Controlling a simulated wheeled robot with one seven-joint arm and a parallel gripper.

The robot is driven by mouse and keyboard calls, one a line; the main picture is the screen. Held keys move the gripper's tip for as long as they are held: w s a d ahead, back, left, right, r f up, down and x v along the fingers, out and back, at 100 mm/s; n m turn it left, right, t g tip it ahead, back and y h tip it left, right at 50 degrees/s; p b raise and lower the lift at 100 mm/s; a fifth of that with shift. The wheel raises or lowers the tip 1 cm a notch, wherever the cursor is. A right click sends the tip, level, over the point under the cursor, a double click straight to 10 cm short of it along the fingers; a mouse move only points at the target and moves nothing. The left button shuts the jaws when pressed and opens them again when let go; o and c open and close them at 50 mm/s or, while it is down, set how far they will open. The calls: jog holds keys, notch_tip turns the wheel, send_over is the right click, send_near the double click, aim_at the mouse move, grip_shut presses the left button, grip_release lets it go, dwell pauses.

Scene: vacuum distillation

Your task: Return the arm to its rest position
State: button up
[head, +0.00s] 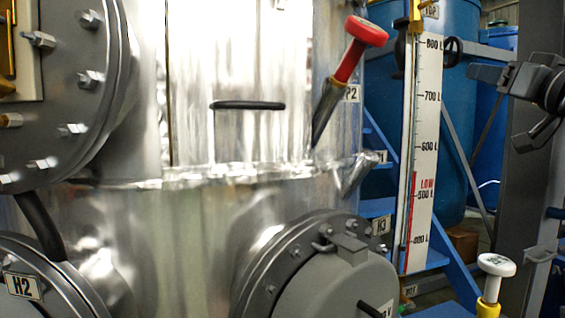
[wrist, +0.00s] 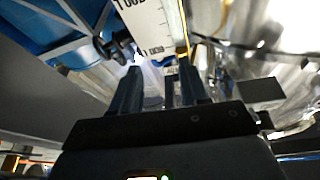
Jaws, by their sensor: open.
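My gripper (wrist: 155,92) shows in the wrist view with its dark fingers apart and nothing held between them. Beyond the fingers is the white level scale (wrist: 152,25) with its black marks, seen at a steep tilt. In the head view a dark jointed shape (head: 540,88) at the right edge looks like the end of my arm. It is raised, to the right of the level scale (head: 424,140), with a gap between them. Most of my arm is out of view.
A large shiny steel vessel (head: 235,150) with bolted flanges fills the left and middle. A red-capped handle (head: 345,75) sticks out from it. A white-capped yellow handle (head: 493,275) stands at lower right. Blue tanks (head: 460,110) and a blue frame stand behind the scale.

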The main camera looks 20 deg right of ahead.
notch_tip(320, 180, down, 14)
jog(key=w+a+m+g+h, duration=0.1)
jog(key=w+a+m, duration=0.1)
jog(key=a, duration=0.1)
jog(key=s+a+f+g, duration=0.1)
jog(key=s+a+f, duration=0.25)
jog(key=f, duration=0.55)
jog(key=s+a+f+g+h, duration=0.1)
jog(key=s+a+f, duration=0.25)
jog(key=f, duration=0.55)
jog(key=s+a+f+g, duration=0.1)
jog(key=s+a+f, duration=0.3)
jog(key=f, duration=0.5)
jog(key=s+a+f+n+g+y, duration=0.1)
jog(key=s+a+f, duration=0.35)
jog(key=s, duration=0.25)
jog(key=s+a+f, duration=0.4)
jog(key=s+f, duration=0.1)
jog(key=s, duration=0.3)
jog(key=s+a+n+g+y, duration=0.1)
jog(key=s+a, duration=0.2)
jog(key=s, duration=0.5)
jog(key=s+a+r+n+y, duration=0.1)
jog(key=s+a+n, duration=0.1)
jog(key=s, duration=0.7)
jog(key=shift+s+a+r+g, duration=0.15)
jog(key=shift+a+r+g, duration=0.05)
jog(key=shift+a+g, duration=0.25)
